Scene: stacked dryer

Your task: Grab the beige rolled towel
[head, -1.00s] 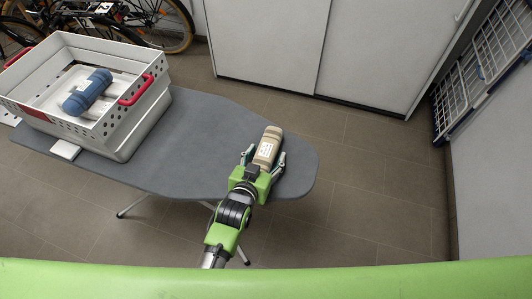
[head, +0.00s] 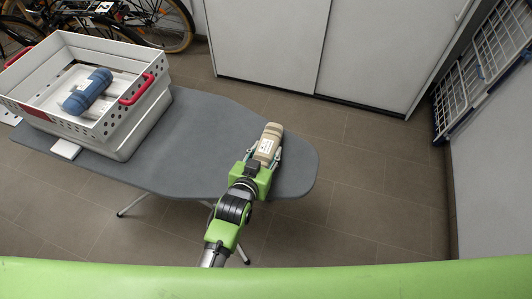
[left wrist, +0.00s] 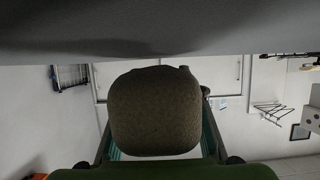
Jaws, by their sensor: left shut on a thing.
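The beige rolled towel (head: 268,144) lies near the right end of the grey ironing board (head: 215,140), with a white label on its side. My left gripper (head: 264,160) is shut on the towel, one finger on each side of its near part. In the left wrist view the towel's end (left wrist: 154,110) fills the middle, dark in shade, between the fingers. Whether the towel still touches the board cannot be told. My right gripper is not in view.
A white perforated basket (head: 128,142) with red handles stands at the board's left, holding a blue rolled towel (head: 88,92). A small white block (head: 66,149) lies beside it. White cabinets (head: 320,45) stand behind; a wire rack (head: 485,70) hangs at right. The board's middle is clear.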

